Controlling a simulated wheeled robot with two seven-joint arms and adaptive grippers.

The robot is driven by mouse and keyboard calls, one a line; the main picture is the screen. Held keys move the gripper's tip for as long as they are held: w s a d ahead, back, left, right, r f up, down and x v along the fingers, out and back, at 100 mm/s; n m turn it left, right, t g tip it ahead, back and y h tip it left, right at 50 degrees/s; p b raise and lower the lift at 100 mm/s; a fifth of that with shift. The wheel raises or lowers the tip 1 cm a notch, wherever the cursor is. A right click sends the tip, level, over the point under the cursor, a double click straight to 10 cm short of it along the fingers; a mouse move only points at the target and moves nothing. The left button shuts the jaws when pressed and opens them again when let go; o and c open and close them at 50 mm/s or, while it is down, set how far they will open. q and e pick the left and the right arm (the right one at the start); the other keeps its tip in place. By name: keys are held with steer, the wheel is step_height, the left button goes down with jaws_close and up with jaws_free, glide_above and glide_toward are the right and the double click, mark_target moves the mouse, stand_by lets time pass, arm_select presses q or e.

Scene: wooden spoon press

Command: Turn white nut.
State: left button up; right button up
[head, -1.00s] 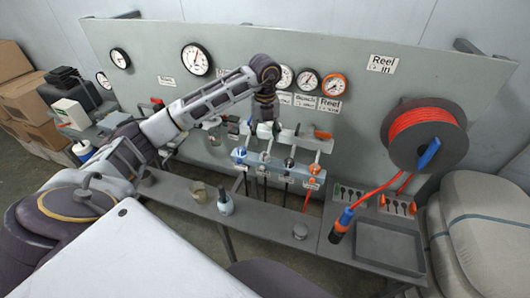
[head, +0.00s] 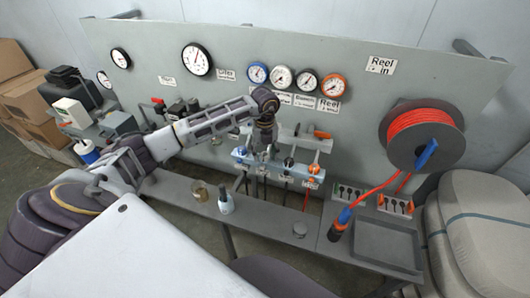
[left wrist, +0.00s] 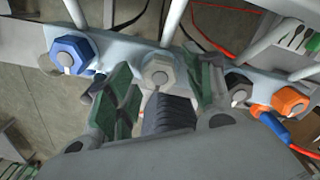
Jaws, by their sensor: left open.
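In the left wrist view the white nut (left wrist: 158,74) is a pale grey-white hexagon on a light blue bar (left wrist: 128,52). My left gripper (left wrist: 165,90) is open, with one green-padded finger to the left of the white nut and the other to its right. I cannot tell whether either finger touches it. In the head view my left gripper (head: 262,146) points down over the bar and hides the white nut. A blue nut (left wrist: 72,54) sits to the left, a black nut (left wrist: 238,86) and an orange nut (left wrist: 290,101) to the right. My right gripper is not in view.
A grey panel (head: 350,75) with gauges stands behind the bar. A red hose reel (head: 424,135) is at the right. Levers rise close to the nuts.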

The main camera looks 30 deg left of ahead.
arm_select(q)
steer(key=c, duration=1)
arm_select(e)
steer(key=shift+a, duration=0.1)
